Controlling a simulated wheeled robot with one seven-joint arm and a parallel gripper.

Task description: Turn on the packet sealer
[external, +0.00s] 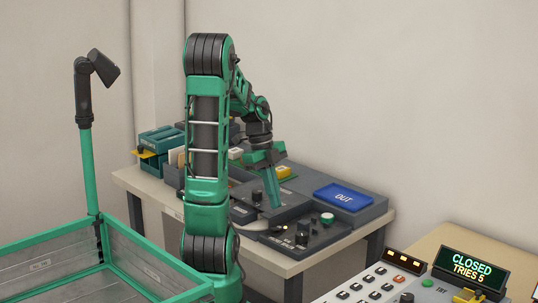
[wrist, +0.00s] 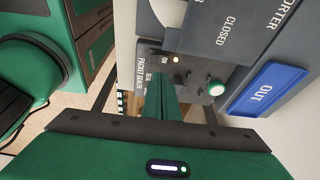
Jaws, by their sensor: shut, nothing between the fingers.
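The packet sealer (external: 318,246) is a dark grey unit at the front of the bench, with dark knobs and a round white-and-green button (external: 327,217). In the wrist view its panel (wrist: 200,72) carries the printed words "PACKET SEALER" and "ON", a small lit light (wrist: 177,59), dark knobs and the same button (wrist: 216,89). My gripper (external: 275,204) is shut and empty, pointing down over the units just behind the sealer's front panel. In the wrist view its green fingers (wrist: 163,98) cover part of the panel. I cannot tell whether the fingertips touch anything.
A blue tray marked "OUT" (external: 343,196) lies to the right of the sealer. A panel labelled "CLOSED" (wrist: 220,32) adjoins it. A console with a "CLOSED, TRIES 5" display (external: 471,267) stands at the lower right. A green-rimmed crate (external: 60,232) is at the left.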

